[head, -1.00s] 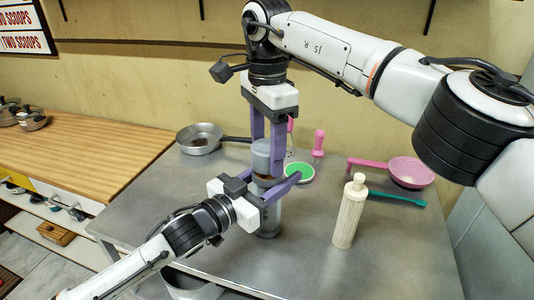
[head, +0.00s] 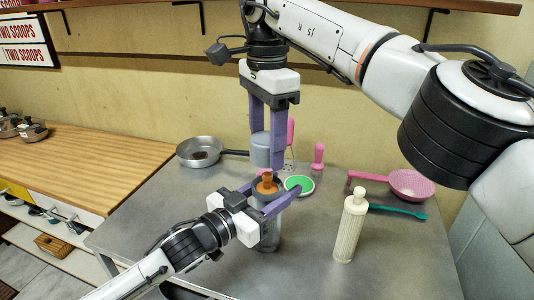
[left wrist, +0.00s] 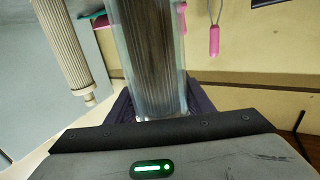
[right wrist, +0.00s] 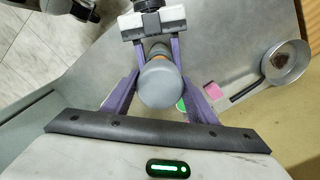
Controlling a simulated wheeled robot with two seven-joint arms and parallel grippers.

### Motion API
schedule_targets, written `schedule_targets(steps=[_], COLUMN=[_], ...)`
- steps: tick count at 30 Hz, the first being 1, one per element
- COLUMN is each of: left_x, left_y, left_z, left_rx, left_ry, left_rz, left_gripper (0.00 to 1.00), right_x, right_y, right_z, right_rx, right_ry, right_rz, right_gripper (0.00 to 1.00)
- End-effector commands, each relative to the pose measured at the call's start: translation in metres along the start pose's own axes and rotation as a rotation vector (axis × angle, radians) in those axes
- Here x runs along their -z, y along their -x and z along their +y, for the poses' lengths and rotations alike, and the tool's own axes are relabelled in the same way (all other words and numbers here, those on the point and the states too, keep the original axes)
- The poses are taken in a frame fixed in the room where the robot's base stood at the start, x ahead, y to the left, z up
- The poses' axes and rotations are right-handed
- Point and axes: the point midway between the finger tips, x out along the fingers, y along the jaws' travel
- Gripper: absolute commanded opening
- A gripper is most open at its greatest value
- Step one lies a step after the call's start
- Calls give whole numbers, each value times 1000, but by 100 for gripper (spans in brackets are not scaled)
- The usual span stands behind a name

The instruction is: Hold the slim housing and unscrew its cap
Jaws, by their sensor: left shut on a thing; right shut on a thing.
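The slim housing (head: 269,236) is a clear upright cylinder on the metal table. My left gripper (head: 274,188) is shut around its upper part. The left wrist view shows the clear wall (left wrist: 150,60) with a ribbed, darker core inside. An orange-brown knobbed piece (head: 267,184) shows at the housing's open top. The grey cap (head: 262,150) is above the housing and apart from it. My right gripper (head: 266,158) points down and is shut on the cap. In the right wrist view, the rounded cap (right wrist: 160,84) sits between my right fingers and hides most of the housing.
A white ribbed cartridge (head: 349,230) stands upright right of the housing. Behind are a green-faced round item (head: 298,184), pink-handled tools (head: 318,156), a pink strainer (head: 411,185), a teal utensil (head: 397,211) and a pan (head: 199,152). The front right of the table is clear.

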Motion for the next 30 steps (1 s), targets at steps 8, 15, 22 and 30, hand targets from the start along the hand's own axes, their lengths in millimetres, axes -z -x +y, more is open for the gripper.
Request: schedule_targets(steps=[8, 15, 22, 30], left_x=[-1, 0, -1, -4], left_y=[0, 0, 7, 59], left_z=[0, 0, 0, 0], left_rx=[0, 0, 0, 1], left_ry=[0, 0, 1, 1], left_rz=[-1, -1, -1, -4], left_gripper=[58, 69, 69, 69], right_x=[0, 0, 0, 0], right_y=[1, 1, 0, -6], right_z=[0, 0, 0, 0], right_rx=[0, 0, 0, 0], right_ry=[0, 0, 0, 0], right_rz=[0, 0, 0, 0], right_gripper=[26, 26, 26, 26])
